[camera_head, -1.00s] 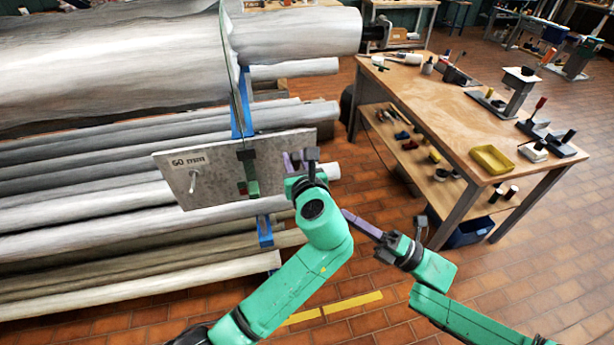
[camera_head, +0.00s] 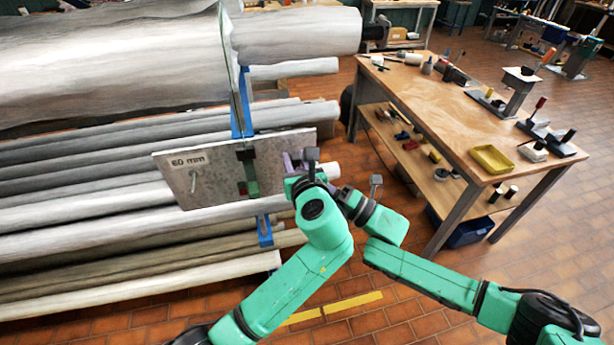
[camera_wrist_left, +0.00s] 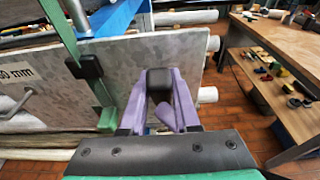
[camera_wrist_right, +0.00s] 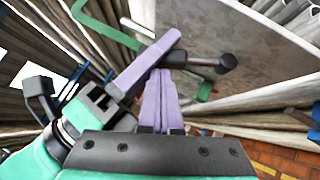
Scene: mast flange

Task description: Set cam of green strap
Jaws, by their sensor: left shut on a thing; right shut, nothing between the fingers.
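The green strap (camera_head: 249,172) runs down the face of the grey 60 mm plate (camera_head: 220,178). Its black buckle (camera_wrist_left: 85,67) and a green block (camera_wrist_left: 107,118) below show in the left wrist view. My left gripper (camera_wrist_left: 158,100) is shut around a black knob (camera_wrist_left: 158,80) by the plate's right part. My right gripper (camera_wrist_right: 162,85) is shut and empty, close beside the left one. Its fingertips are hidden behind the left arm in the head view.
Large grey rolls (camera_head: 120,55) and stacked poles (camera_head: 90,225) fill the left. A blue upright (camera_head: 264,230) shows below the plate. A wooden workbench (camera_head: 450,100) with tools and a yellow tray (camera_head: 492,159) stands at right. The tiled floor at lower right is clear apart from my arm.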

